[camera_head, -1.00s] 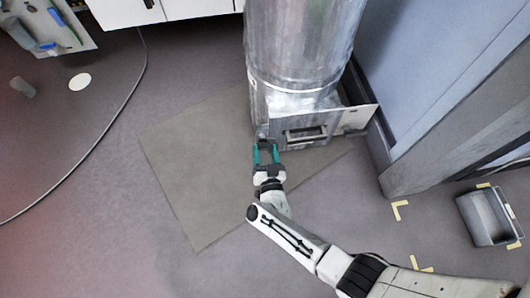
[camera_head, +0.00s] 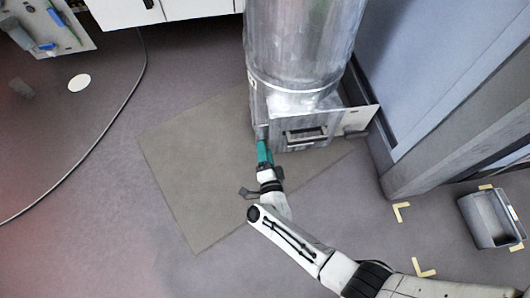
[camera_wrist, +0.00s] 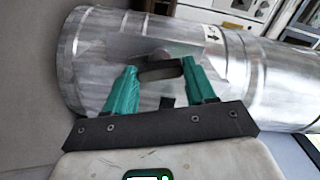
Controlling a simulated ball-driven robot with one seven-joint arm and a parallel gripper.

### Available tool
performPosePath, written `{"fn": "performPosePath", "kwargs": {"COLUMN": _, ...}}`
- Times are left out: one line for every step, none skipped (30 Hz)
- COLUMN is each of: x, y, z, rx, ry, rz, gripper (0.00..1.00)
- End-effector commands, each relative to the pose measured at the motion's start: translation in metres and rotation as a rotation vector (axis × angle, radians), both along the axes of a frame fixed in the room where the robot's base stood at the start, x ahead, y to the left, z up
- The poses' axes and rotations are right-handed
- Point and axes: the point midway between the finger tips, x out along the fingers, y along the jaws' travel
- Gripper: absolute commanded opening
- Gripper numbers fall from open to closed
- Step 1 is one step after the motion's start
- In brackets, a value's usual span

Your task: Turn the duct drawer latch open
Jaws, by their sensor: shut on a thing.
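The metal duct (camera_head: 305,50) stands upright in the head view, with a box-shaped drawer (camera_head: 285,126) at its foot. The drawer front has a dark recessed handle (camera_head: 306,135), and the drawer looks closed. The latch is at the left end of the drawer front, mostly hidden by my gripper (camera_head: 262,141), whose teal fingers reach it edge-on. In the wrist view my gripper (camera_wrist: 160,75) has its two teal fingers on either side of a small dark piece (camera_wrist: 167,102), and the duct (camera_wrist: 95,45) lies across the picture. The gripper is shut on the latch; its exact angle is unclear.
A flat brownish mat (camera_head: 190,165) lies on the floor before the duct. A metal plate (camera_head: 358,118) juts out right of the drawer, near a blue-grey wall (camera_head: 410,70). A grey bin (camera_head: 490,218) stands at the right. The floor left of the mat is open, crossed by a cable (camera_head: 110,120).

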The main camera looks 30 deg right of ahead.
Motion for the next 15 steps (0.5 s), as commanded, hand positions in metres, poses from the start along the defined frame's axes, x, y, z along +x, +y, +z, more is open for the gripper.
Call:
{"fn": "performPosePath", "kwargs": {"x": -0.0010, "y": -0.0005, "z": -0.0010, "rx": 0.038, "ry": -0.010, "rz": -0.001, "gripper": 0.25}}
{"fn": "performPosePath", "kwargs": {"x": -0.0010, "y": -0.0005, "z": -0.0010, "rx": 0.061, "ry": -0.018, "rz": -0.001, "gripper": 0.25}}
{"fn": "performPosePath", "kwargs": {"x": -0.0010, "y": -0.0005, "z": -0.0010, "rx": 0.091, "ry": -0.028, "rz": -0.001, "gripper": 0.25}}
{"fn": "performPosePath", "kwargs": {"x": -0.0010, "y": -0.0005, "z": -0.0010, "rx": 0.113, "ry": -0.035, "rz": -0.001, "gripper": 0.25}}
{"fn": "performPosePath", "kwargs": {"x": -0.0010, "y": -0.0005, "z": -0.0011, "rx": 0.133, "ry": -0.041, "rz": -0.001, "gripper": 0.25}}
{"fn": "performPosePath", "kwargs": {"x": -0.0011, "y": -0.0005, "z": -0.0011, "rx": 0.159, "ry": -0.050, "rz": -0.001, "gripper": 0.25}}
{"fn": "performPosePath", "kwargs": {"x": -0.0011, "y": -0.0005, "z": -0.0012, "rx": 0.178, "ry": -0.056, "rz": -0.001, "gripper": 0.25}}
{"fn": "performPosePath", "kwargs": {"x": -0.0011, "y": -0.0005, "z": -0.0012, "rx": 0.195, "ry": -0.061, "rz": -0.001, "gripper": 0.25}}
{"fn": "performPosePath", "kwargs": {"x": -0.0011, "y": -0.0005, "z": -0.0012, "rx": 0.217, "ry": -0.069, "rz": -0.001, "gripper": 0.25}}
{"fn": "performPosePath", "kwargs": {"x": -0.0011, "y": -0.0005, "z": -0.0012, "rx": 0.232, "ry": -0.073, "rz": -0.001, "gripper": 0.25}}
{"fn": "performPosePath", "kwargs": {"x": -0.0011, "y": -0.0005, "z": -0.0012, "rx": 0.246, "ry": -0.078, "rz": -0.001, "gripper": 0.25}}
{"fn": "performPosePath", "kwargs": {"x": -0.0011, "y": -0.0005, "z": -0.0012, "rx": 0.263, "ry": -0.083, "rz": -0.001, "gripper": 0.25}}
{"fn": "performPosePath", "kwargs": {"x": -0.0011, "y": -0.0006, "z": -0.0013, "rx": 0.275, "ry": -0.086, "rz": -0.001, "gripper": 0.25}}
{"fn": "performPosePath", "kwargs": {"x": -0.0011, "y": -0.0006, "z": -0.0013, "rx": 0.285, "ry": -0.090, "rz": -0.001, "gripper": 0.25}}
{"fn": "performPosePath", "kwargs": {"x": -0.0011, "y": -0.0006, "z": -0.0014, "rx": 0.298, "ry": -0.094, "rz": -0.001, "gripper": 0.25}}
